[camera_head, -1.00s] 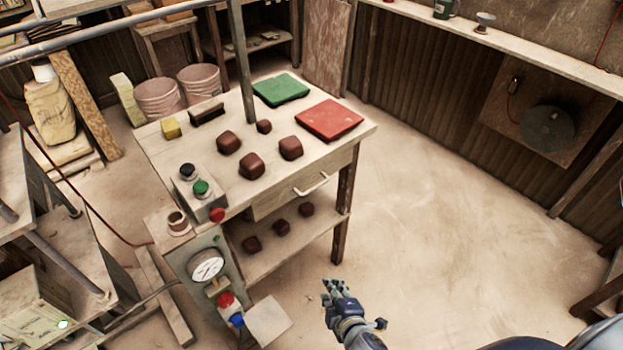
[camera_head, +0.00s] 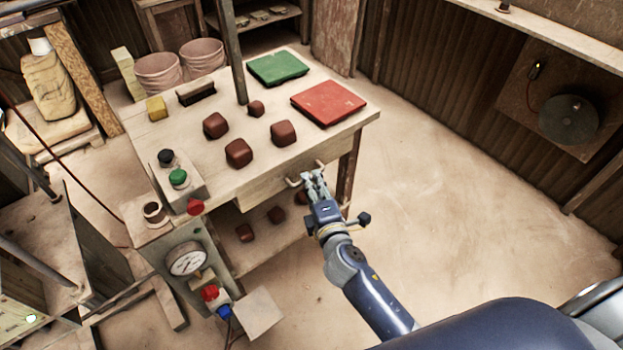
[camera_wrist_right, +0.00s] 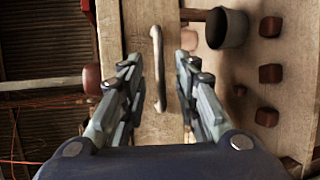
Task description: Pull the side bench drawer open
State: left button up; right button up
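The side bench drawer (camera_head: 262,188) is a pale wooden front under the bench top, and it looks closed. Its metal bar handle (camera_head: 293,181) is partly hidden by my right gripper (camera_head: 313,174) in the head view. In the right wrist view the handle (camera_wrist_right: 156,50) stands between the two spread fingers of the right gripper (camera_wrist_right: 159,64), with a visible gap on both sides. The right gripper is open and holds nothing. Whether the fingertips reach past the bar in depth is hard to tell. My left gripper is not in view.
The bench top (camera_head: 225,190) carries brown blocks, a green tile (camera_head: 278,68), a red tile (camera_head: 328,103) and a button box (camera_head: 178,190). More blocks lie on the lower shelf (camera_head: 255,252). A gauge panel (camera_head: 188,260) stands at the bench's left end. The floor (camera_head: 450,200) to the right is clear.

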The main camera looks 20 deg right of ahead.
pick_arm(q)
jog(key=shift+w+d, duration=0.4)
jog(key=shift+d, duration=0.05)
pick_arm(e)
jog(key=shift+w+f, duration=0.25)
jog(key=shift+w, duration=0.95)
grip_shut()
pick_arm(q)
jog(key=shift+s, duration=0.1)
pick_arm(e)
jog(key=shift+s, duration=0.1)
